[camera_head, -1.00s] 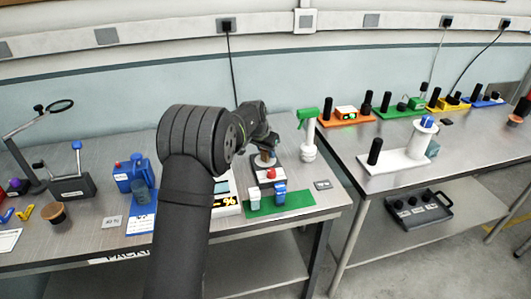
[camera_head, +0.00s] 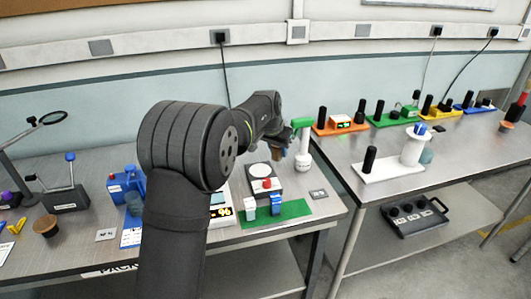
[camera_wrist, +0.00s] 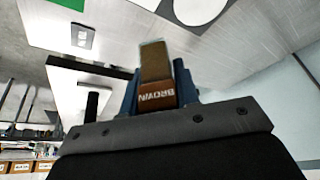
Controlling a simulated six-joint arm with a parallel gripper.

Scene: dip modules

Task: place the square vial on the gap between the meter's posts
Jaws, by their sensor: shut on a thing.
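My gripper (camera_head: 301,152) is shut on a brownish square vial (camera_head: 304,164), held above the right end of the left bench. The exact gap is too small to make out.
A white bottle with green top (camera_head: 306,165) stands close by my gripper. A white plate with a black post (camera_head: 370,158) stands on the right bench. A gap separates the benches.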

